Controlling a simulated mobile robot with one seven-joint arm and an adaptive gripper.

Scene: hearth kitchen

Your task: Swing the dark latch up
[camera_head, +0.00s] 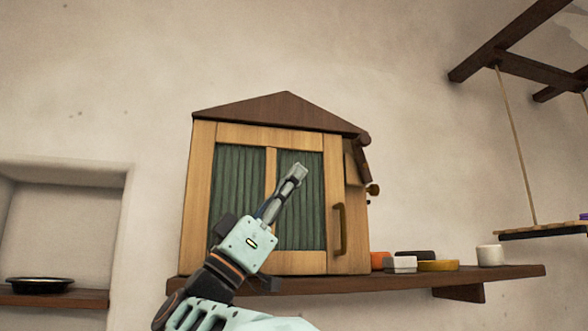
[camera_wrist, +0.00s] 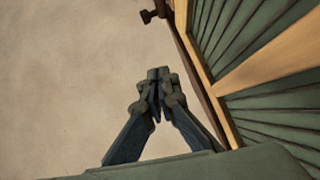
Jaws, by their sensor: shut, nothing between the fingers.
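A small wooden cabinet (camera_head: 202,200) with a dark gabled roof stands on a wall shelf. A dark brown bar (camera_head: 363,162), which looks like the latch, slants down from a rounded end at the cabinet's upper right edge. A small dark knob (camera_head: 373,189) sits near its lower end. In the wrist view a dark peg (camera_wrist: 150,15) juts out at the top beside the cabinet; I cannot tell which part it is. My gripper (camera_head: 299,170) is shut and empty, in front of the right green panel and left of the bar. Its fingertips (camera_wrist: 158,74) point toward bare wall in the wrist view.
The door has green slatted panels and a curved handle (camera_head: 341,230) at lower right. Several small round and square items, including a white cup (camera_head: 490,255), stand on the shelf (camera_head: 520,271) right of the cabinet. A hanging shelf (camera_head: 545,231) is far right.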

